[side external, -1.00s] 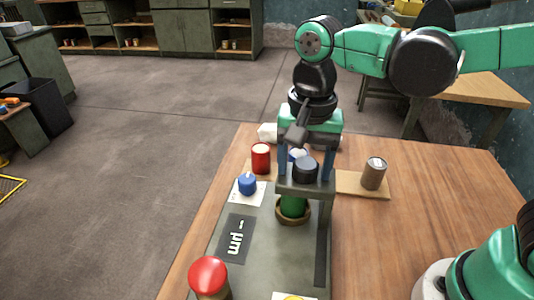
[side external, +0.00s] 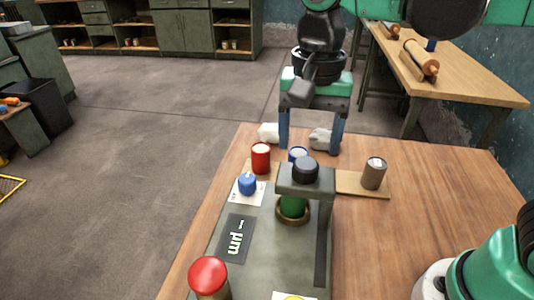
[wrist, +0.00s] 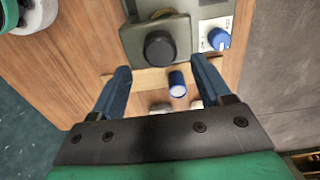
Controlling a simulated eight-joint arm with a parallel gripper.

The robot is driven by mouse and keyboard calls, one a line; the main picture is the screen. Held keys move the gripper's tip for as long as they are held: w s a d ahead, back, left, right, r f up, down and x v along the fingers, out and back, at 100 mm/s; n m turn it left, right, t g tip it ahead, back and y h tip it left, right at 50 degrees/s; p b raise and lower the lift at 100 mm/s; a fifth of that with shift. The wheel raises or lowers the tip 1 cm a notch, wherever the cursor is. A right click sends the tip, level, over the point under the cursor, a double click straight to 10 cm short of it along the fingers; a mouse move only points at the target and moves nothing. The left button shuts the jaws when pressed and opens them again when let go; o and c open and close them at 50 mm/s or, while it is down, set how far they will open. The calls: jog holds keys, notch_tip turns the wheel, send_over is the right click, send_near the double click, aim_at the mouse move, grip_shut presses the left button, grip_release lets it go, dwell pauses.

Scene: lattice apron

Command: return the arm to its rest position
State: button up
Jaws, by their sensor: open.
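My gripper (side external: 311,138) is open and empty in the side external view, raised behind the grey apparatus, with its two blue fingers pointing down. In the wrist view my gripper (wrist: 162,88) shows its fingers spread wide, with nothing between them held. The grey apparatus (side external: 262,235) stands on the wooden table (side external: 400,240). It has a bridge with a black knob (side external: 306,170) on top and a green cylinder (side external: 293,206) under it. The black knob also shows in the wrist view (wrist: 160,48).
A red can (side external: 261,157), a blue-and-white can (side external: 298,154) and a brown can (side external: 374,172) stand at the table's back, by a wooden board (side external: 350,184). A blue knob (side external: 247,183) and a red button (side external: 208,276) stick up. Pale lumps (side external: 322,139) lie near my fingers.

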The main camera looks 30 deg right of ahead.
aim_at(305, 163)
jog(key=shift+f, duration=2.4)
